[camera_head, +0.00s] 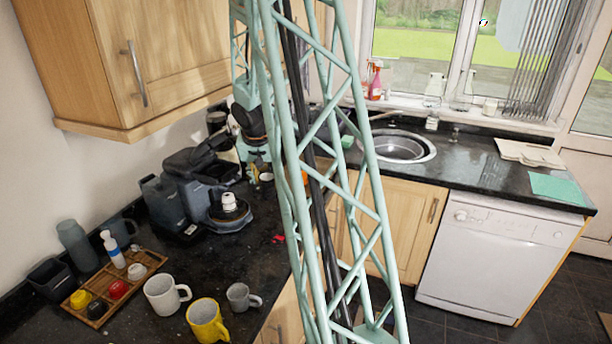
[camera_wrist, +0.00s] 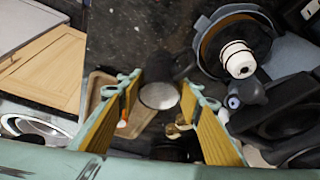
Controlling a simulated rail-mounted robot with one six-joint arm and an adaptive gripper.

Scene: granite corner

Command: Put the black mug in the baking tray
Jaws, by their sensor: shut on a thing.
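The black mug (camera_wrist: 160,96) shows in the wrist view as a pale round face with a dark edge, between the yellow-padded fingers of my gripper (camera_wrist: 162,88). My gripper is shut on it. In the head view my gripper (camera_head: 259,163) is above the back counter, left of my lattice column, with the small dark mug (camera_head: 267,179) at its tips. A tan, low-rimmed tray (camera_wrist: 97,88), perhaps the baking tray, lies below and left of the mug in the wrist view. My left finger partly hides it. I cannot make out this tray in the head view.
A dark coffee machine (camera_head: 190,190) stands close by on the left. White (camera_head: 166,294), yellow (camera_head: 207,322) and grey (camera_head: 241,298) mugs and a wooden tray of small items (camera_head: 150,262) are at the front left. The sink (camera_head: 402,147) is at the right.

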